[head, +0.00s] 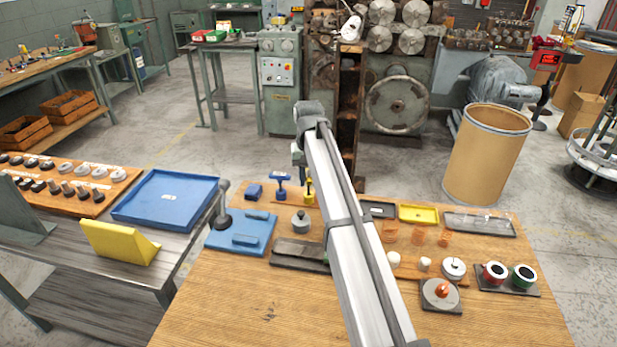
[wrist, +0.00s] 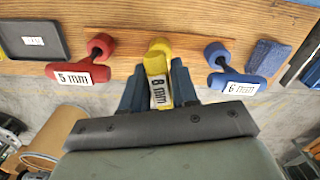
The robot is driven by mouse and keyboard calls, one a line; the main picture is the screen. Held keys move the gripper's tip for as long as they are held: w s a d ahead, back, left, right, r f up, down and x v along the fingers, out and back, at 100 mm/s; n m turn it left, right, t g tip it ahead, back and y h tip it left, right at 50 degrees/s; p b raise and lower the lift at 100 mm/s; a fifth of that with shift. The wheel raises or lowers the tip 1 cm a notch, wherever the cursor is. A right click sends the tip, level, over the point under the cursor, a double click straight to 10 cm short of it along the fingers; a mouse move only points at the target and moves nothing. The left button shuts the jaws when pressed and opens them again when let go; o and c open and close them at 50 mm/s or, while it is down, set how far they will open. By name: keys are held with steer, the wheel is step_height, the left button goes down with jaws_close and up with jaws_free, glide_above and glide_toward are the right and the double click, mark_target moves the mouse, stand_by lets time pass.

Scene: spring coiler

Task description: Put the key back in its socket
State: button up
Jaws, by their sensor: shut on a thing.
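The yellow key (head: 309,192), labelled 8 mm, also shows in the wrist view (wrist: 157,68). My gripper (wrist: 160,85) is shut on its handle, one dark blue finger on each side. The handle's label runs crosswise to the labels on the other keys. The key's round yellow lower part (wrist: 161,46) is over the wooden board, between the other two keys. I cannot tell whether it is seated in a socket or just above one. The red 5 mm key (wrist: 82,72) stands to the left and the blue 6 mm key (wrist: 236,82) to the right. In the head view my arm hides the red key.
A blue block (wrist: 267,58) lies beside the blue key. A dark tray (wrist: 33,40) is at the left of the wrist view. The wooden bench (head: 260,310) also bears a blue fixture (head: 240,234) and a yellow tray (head: 419,213). The bench's front is clear.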

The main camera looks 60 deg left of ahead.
steer(key=shift+f, duration=0.6)
stand_by(0.5)
steer(key=o, duration=1.3)
steer(key=shift+r, duration=0.1)
steer(key=shift+r, duration=5.5)
